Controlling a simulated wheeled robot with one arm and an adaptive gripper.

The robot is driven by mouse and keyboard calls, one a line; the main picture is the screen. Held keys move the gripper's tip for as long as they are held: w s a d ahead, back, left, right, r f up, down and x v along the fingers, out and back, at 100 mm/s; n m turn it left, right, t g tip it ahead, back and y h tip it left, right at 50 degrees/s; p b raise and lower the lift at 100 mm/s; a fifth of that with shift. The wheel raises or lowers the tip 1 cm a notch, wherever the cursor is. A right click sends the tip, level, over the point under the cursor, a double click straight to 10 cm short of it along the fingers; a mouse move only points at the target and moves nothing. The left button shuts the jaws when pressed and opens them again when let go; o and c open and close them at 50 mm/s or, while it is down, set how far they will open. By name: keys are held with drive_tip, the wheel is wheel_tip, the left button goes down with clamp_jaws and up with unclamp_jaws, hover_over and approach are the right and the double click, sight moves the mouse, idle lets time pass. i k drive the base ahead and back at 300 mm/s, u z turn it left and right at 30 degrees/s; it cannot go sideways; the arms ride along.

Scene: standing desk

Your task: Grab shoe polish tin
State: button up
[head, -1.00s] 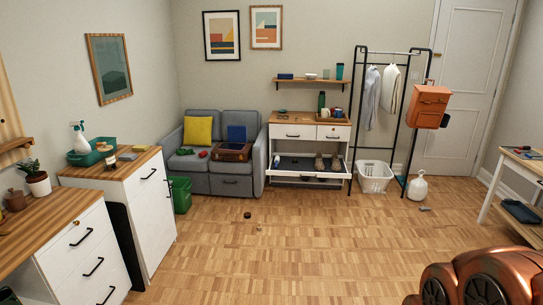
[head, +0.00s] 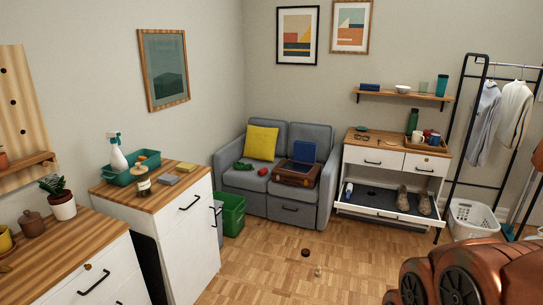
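A small dark round object (head: 305,252) lies on the wood floor in front of the sofa; it could be the shoe polish tin, but it is too small to tell. A tiny pale item (head: 318,271) lies just nearer on the floor. The pull-out shoe tray (head: 385,213) of the white cabinet holds a pair of brown-grey shoes (head: 403,199) and a small white and dark item (head: 348,191) at its left. My gripper is not in view; only copper-coloured parts of my arm show at the bottom right.
A grey sofa (head: 285,207) with a brown case (head: 296,176) stands at the back. A green bin (head: 231,215) is beside white drawer units (head: 189,230) on the left. A laundry basket (head: 472,219) and clothes rack stand at the right.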

sight(305, 253)
drive_tip(key=u, duration=0.15)
drive_tip(key=i, duration=3.65)
drive_tip(key=z, duration=0.15)
